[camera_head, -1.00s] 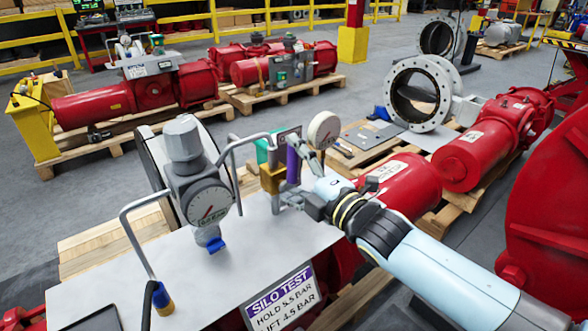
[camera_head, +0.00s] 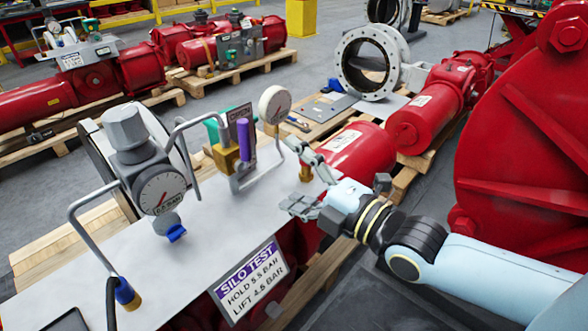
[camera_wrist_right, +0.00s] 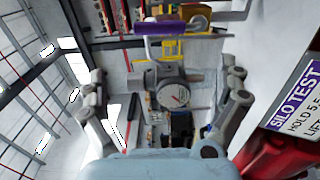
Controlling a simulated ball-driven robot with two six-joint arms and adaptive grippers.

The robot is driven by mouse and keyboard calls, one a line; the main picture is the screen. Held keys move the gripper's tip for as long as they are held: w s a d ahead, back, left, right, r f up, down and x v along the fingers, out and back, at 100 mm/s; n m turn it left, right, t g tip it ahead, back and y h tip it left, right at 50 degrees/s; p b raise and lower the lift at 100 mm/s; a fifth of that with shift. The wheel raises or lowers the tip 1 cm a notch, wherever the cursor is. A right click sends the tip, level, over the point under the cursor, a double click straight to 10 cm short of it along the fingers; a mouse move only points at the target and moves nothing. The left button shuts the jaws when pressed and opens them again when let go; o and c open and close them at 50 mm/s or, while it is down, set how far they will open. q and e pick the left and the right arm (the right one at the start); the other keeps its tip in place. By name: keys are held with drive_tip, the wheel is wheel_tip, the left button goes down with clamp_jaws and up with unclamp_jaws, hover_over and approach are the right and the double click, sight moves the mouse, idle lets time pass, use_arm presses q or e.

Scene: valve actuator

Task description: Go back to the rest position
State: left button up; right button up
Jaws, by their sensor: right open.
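My right gripper (camera_head: 300,178) is open and empty at the right edge of the white panel (camera_head: 190,275). Its fingers are spread, and both show in the right wrist view (camera_wrist_right: 165,95) with nothing between them. To its left on the panel stands a brass valve with a purple handle (camera_head: 244,140), apart from the fingers. The purple handle also shows at the top of the right wrist view (camera_wrist_right: 172,28). A small round gauge (camera_head: 274,104) stands behind the valve. A grey regulator with a dial gauge (camera_head: 160,190) stands further left. My left gripper is not in view.
A sign reading SILO TEST (camera_head: 248,280) hangs at the panel's front edge. A large red flanged body (camera_head: 520,150) stands close to my right arm. Red actuators (camera_head: 440,105) lie on pallets behind. Grey floor shows between the pallets.

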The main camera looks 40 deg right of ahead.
idle(0.5)
drive_tip(key=s+d+f+m+g+h+b, duration=0.1)
drive_tip(key=s+f+m+g+b, duration=0.25)
drive_tip(key=f, duration=1.25)
drive_tip(key=s+d+f+m+g+h+b, duration=0.1)
drive_tip(key=s+f+m+g+b, duration=0.25)
drive_tip(key=f, duration=1.35)
drive_tip(key=s+f+m+g, duration=0.4)
drive_tip(key=s+f+g, duration=0.2)
drive_tip(key=s+f, duration=0.8)
drive_tip(key=s+f+m+g, duration=0.4)
drive_tip(key=s+m, duration=0.3)
drive_tip(key=s, duration=0.7)
drive_tip(key=shift+s+a+f+b, duration=0.25)
drive_tip(key=shift+a+f+b, duration=0.15)
drive_tip(key=shift+f, duration=0.1)
